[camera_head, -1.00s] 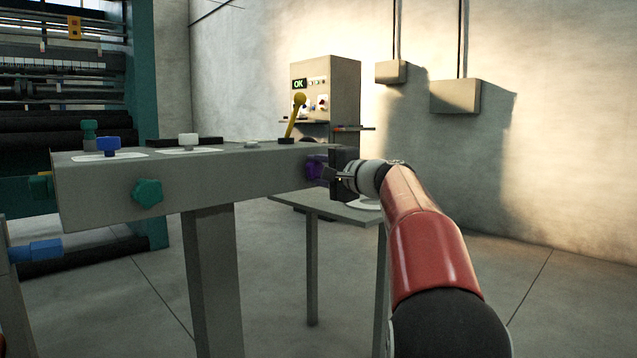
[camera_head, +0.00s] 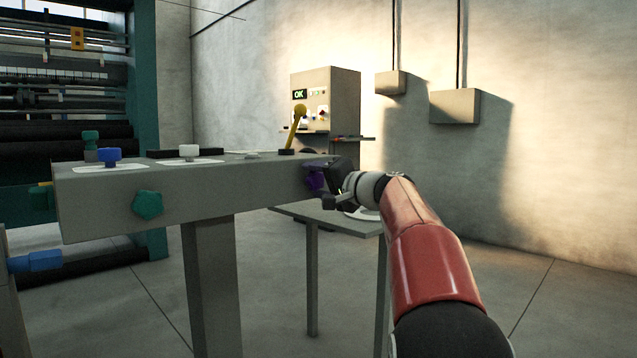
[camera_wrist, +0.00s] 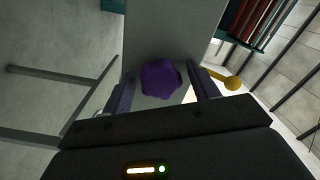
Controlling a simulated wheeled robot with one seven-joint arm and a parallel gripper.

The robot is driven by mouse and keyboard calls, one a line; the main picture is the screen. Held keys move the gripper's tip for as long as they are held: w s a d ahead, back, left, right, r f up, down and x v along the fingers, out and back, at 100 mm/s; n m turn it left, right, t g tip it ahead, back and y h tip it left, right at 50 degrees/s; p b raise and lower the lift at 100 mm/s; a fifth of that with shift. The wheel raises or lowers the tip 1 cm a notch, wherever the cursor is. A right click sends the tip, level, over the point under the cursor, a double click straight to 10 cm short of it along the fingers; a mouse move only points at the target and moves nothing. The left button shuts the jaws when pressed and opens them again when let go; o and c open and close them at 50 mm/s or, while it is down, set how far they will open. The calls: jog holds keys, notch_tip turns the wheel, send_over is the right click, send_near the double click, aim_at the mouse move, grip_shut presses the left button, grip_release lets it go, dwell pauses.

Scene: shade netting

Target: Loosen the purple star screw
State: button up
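The purple star screw (camera_head: 313,180) sticks out of the right end of the grey beam (camera_head: 100,205). In the wrist view the screw (camera_wrist: 160,78) lies between the two fingers of my gripper (camera_wrist: 161,75). A narrow gap shows on each side of the screw, so the fingers look open around it, not pressed on it. In the head view my gripper (camera_head: 325,183) is tilted at the beam's end and partly hides the screw.
A green star knob (camera_head: 148,205) is on the beam's front face. A blue knob (camera_head: 109,157), a white knob (camera_head: 189,152) and a yellow lever (camera_head: 296,128) stand on top. A grey table (camera_head: 300,212) is below my gripper. A control cabinet (camera_head: 340,105) stands behind.

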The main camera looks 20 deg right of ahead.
aim_at(319, 181)
jog(key=shift+s+d, duration=0.1)
jog(key=shift+s, duration=0.05)
jog(key=shift+v, duration=1.4)
